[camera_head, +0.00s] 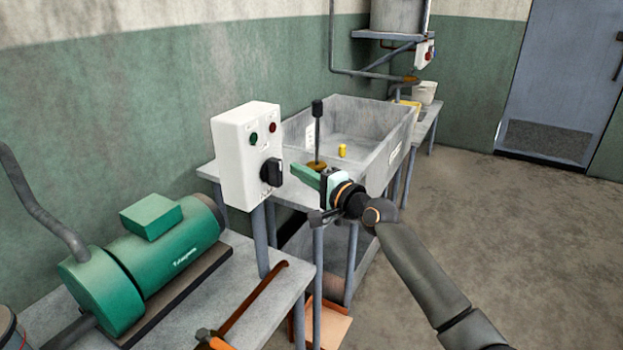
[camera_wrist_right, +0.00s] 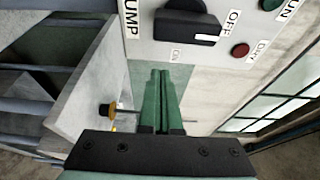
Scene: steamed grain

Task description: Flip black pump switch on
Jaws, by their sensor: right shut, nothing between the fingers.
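A white control box (camera_head: 235,160) stands on a post at the bench, with a black pump switch (camera_head: 271,172) low on its face. In the right wrist view the black switch (camera_wrist_right: 183,22) is a bar-shaped knob with a white mark near the OFF label (camera_wrist_right: 233,22); an ON label (camera_wrist_right: 176,53) is beside it. My right gripper (camera_head: 298,173) has green fingers, shut and empty, just right of the switch. In the wrist view its fingertips (camera_wrist_right: 160,74) appear apart from the knob. My left gripper is not in view.
The box also carries a green button (camera_head: 253,139) and a red button (camera_head: 272,127). A green pump motor (camera_head: 165,250) sits on the bench at left. A grey trough (camera_head: 385,150) and a black-topped rod (camera_head: 317,125) stand behind my gripper. Open floor lies to the right.

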